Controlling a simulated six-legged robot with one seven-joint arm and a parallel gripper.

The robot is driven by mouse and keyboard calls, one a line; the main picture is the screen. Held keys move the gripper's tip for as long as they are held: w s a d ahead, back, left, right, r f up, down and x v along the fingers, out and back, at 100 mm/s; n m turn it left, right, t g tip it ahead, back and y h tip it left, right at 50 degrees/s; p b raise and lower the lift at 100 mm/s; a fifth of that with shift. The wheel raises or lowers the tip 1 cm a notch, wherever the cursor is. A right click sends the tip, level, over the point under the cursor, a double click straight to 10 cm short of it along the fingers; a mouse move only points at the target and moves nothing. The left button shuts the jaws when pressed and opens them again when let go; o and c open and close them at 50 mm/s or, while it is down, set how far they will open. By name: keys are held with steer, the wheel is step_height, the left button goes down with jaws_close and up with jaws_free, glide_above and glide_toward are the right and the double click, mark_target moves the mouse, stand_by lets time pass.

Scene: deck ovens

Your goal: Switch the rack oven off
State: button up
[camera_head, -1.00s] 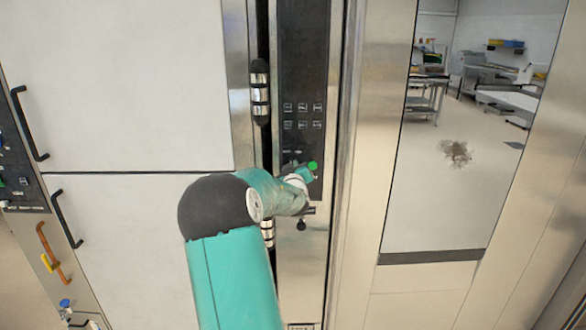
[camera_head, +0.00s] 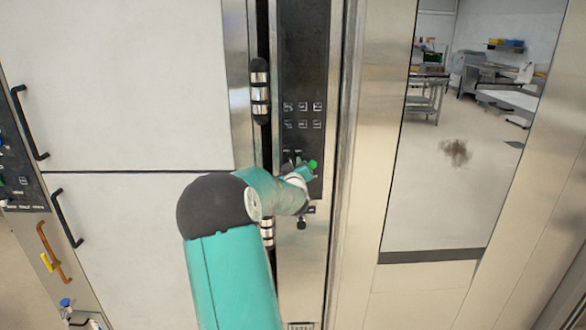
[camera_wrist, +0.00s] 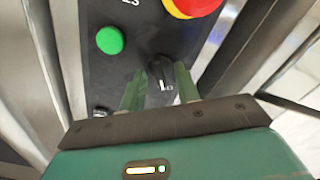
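The rack oven's black control panel (camera_head: 301,75) is a tall strip in the head view. In the wrist view, a black rotary knob (camera_wrist: 160,70) with a white mark sits on the panel (camera_wrist: 95,75). My gripper (camera_wrist: 160,78) is open, with one green finger on each side of the knob. I cannot tell whether the fingers touch it. A round green button (camera_wrist: 110,40) is left of the knob, and a red stop button on a yellow ring (camera_wrist: 192,7) is above right. In the head view my wrist hides the knob; the green button (camera_head: 312,164) shows beside it.
Large pale doors with black handles (camera_head: 28,122) stand at the left. A tall glass-fronted steel door (camera_head: 450,200) is right of the panel. A steel frame edge (camera_head: 350,150) runs close beside the panel. An orange handle (camera_head: 50,248) is at the lower left.

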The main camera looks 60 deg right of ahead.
steer(key=v, duration=1.3)
steer(key=shift+a, duration=0.35)
steer(key=shift+s, duration=0.15)
steer(key=w+a+n+t+y, duration=0.1)
steer(key=w+a+y, duration=0.3)
steer(key=a, duration=0.7)
steer(key=w+a+y, duration=0.3)
steer(key=w+a, duration=0.2)
steer(key=a, duration=0.5)
steer(key=w+a+n+t+y, duration=0.1)
steer(key=w+a+y, duration=0.3)
steer(key=a, duration=0.7)
steer(key=s+a+n+g+y, duration=0.1)
steer(key=s+a, duration=0.3)
steer(key=a, duration=0.4)
steer(key=s+a+n+g+y, duration=0.2)
steer(key=s+a, duration=0.2)
steer(key=a, duration=0.4)
steer(key=s+a+f+n+g+y, duration=0.1)
steer(key=s+a+y, duration=0.1)
steer(key=s+a, duration=0.3)
steer(key=a, duration=0.2)
steer(key=shift+a+g, duration=0.3)
steer(key=shift+a, duration=0.1)
